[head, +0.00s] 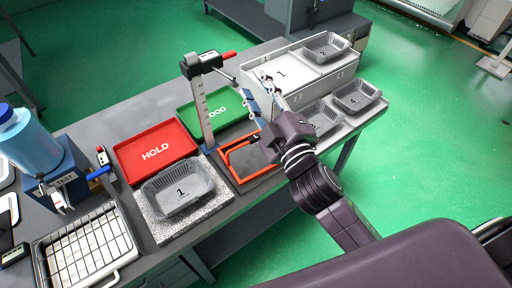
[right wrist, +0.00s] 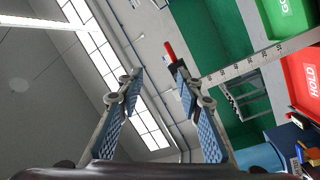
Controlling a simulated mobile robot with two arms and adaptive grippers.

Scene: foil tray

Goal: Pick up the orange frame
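The orange frame (head: 229,168) lies on the bench in the head view, between the granite slab and the numbered trays. It is a thin rectangular border around a dark middle. My right gripper (head: 262,94) is above its far right side and hides part of it. The fingers, with blue pads, point away and upward, apart from the frame. In the right wrist view the gripper (right wrist: 158,74) is open, with nothing between the fingers; the orange frame cannot be made out there. My left gripper is not in view.
A height gauge (head: 200,105) stands left of my right gripper. A foil tray (head: 178,190) sits on the granite slab (head: 215,205). The red HOLD tray (head: 128,152) and green tray (head: 187,113) lie behind. More foil trays (head: 357,97) stand at right.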

